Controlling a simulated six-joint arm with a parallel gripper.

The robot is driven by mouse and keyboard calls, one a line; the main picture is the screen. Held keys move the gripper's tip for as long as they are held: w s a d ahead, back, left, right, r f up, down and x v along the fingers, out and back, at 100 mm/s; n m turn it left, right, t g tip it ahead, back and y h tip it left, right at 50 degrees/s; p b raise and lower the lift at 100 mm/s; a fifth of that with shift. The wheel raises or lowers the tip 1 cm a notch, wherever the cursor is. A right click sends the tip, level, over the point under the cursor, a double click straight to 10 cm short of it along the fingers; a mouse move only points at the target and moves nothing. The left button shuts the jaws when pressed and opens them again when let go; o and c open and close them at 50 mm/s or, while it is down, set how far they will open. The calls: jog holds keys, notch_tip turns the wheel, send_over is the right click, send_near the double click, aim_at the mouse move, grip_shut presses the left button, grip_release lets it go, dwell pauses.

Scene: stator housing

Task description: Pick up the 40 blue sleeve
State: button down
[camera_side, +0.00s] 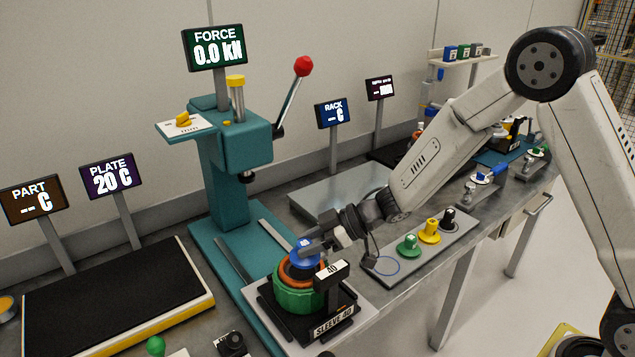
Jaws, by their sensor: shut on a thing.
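The blue sleeve (302,257) is at the front centre in the side view, above an orange ring (289,277) and a green ring-shaped part (291,301). These sit on a black stand labelled "SLEEVE 40" (333,322). My gripper (309,247) reaches in from the right and is shut on the blue sleeve near its top. The fingers cover part of the sleeve. I cannot tell whether the sleeve still touches the orange ring below it.
A teal press (232,150) with a red-knobbed lever stands behind. A black hot plate (115,300) lies at left. A tray with green, yellow and black knobbed pieces (424,246) lies right of the stand. A bare grey plate (335,197) lies behind my gripper.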

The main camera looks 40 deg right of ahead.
jog(key=s+d+r, duration=0.3)
jog(key=s+r, duration=0.6)
jog(key=s, duration=0.3)
jog(key=shift+s, duration=0.35)
jog(key=shift+d, duration=0.1)
dwell(0.4)
